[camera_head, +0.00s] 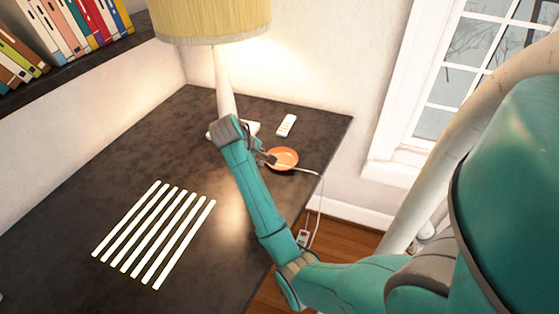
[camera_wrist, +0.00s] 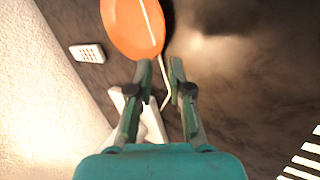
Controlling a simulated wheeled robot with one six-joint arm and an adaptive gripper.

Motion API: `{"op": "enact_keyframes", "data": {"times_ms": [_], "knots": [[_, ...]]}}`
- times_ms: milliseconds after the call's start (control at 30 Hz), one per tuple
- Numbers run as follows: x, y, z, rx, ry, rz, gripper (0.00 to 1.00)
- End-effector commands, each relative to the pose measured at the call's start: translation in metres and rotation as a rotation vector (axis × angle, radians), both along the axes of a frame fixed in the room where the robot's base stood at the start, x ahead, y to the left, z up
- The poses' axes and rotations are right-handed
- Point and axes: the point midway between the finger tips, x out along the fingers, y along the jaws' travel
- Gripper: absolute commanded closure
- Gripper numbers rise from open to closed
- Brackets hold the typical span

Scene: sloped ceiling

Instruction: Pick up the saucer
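The orange saucer (camera_head: 284,158) lies on the dark desk near its right edge, beside the lamp base. In the wrist view the saucer (camera_wrist: 125,28) is at the top, partly cut off by the frame. My gripper (camera_head: 270,158) is at the saucer's left side in the head view, partly hidden by my own arm. In the wrist view my gripper (camera_wrist: 161,66) is open, with a gap between its two fingers. The left fingertip is close to the saucer's rim; I cannot tell whether they touch.
A lamp (camera_head: 224,85) with a yellow shade stands behind my gripper. A white remote (camera_head: 287,125) lies behind the saucer. A white cord (camera_head: 307,171) runs by the saucer and over the desk edge. White strips (camera_head: 155,232) lie at front left. Clear desk surrounds them.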

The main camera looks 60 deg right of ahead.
Motion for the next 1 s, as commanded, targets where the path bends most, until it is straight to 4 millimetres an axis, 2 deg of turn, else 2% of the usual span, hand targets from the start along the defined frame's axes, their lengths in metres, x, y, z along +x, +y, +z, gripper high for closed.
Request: {"op": "enact_keyframes", "data": {"times_ms": [267,600,900,1000], "knots": [[-0.002,-0.011,-0.017,0.0,-0.001,0.001,0.81],[-0.008,-0.035,-0.052,0.0,-0.001,0.0,0.81],[-0.008,-0.037,-0.055,0.0,-0.002,0.0,0.81],[-0.008,-0.037,-0.055,0.0,-0.002,0.0,1.0]]}}
